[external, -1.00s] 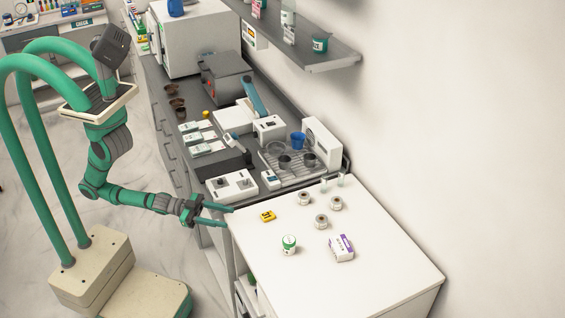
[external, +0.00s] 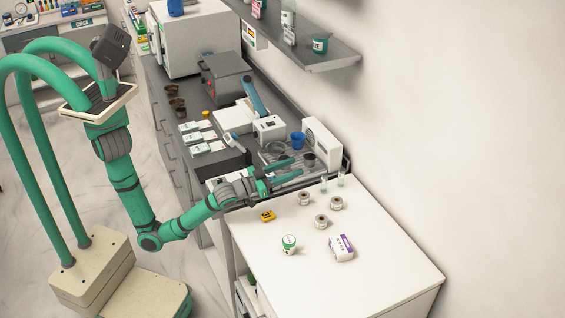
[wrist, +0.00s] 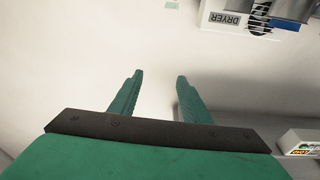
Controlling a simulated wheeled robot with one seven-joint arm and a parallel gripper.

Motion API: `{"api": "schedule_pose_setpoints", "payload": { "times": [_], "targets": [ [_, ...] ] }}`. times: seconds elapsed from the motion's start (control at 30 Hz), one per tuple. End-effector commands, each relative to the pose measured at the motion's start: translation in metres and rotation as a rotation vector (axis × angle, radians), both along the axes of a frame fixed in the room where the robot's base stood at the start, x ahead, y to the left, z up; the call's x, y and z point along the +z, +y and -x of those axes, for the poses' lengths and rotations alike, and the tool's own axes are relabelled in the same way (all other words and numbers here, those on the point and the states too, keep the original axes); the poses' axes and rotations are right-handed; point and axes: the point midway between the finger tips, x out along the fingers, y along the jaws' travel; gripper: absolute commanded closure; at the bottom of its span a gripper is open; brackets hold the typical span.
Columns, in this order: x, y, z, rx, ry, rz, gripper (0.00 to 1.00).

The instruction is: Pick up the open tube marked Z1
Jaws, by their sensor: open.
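Two small clear tubes stand near the back edge of the white table (external: 375,275): one on the left (external: 323,184) and one on the right (external: 341,180). They are too small for me to read a Z1 mark or see which is open. My gripper (external: 296,167) is open and empty, held over the grey bench's rack area, to the left of the tubes and apart from them. In the wrist view my gripper's two green fingers (wrist: 160,76) are spread with only pale surface between them. No tube shows there.
White-and-grey rolls (external: 321,221), a yellow tag (external: 267,216), a green-and-white jar (external: 289,243) and a purple-and-white box (external: 342,247) stand on the table. A blue cup (external: 298,140) and devices crowd the bench. A device marked DRYER (wrist: 228,20) shows in the wrist view.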

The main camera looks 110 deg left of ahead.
Motion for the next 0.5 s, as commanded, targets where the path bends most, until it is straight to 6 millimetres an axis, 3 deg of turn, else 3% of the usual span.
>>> {"api": "schedule_pose_setpoints", "payload": {
  "times": [0.23, 0.5],
  "targets": [
    [-0.038, 0.032, -0.029, 0.154, 0.11, 0.194, 0.57],
    [-0.083, 0.03, -0.045, 0.221, 0.225, 0.358, 0.57]
  ]
}}
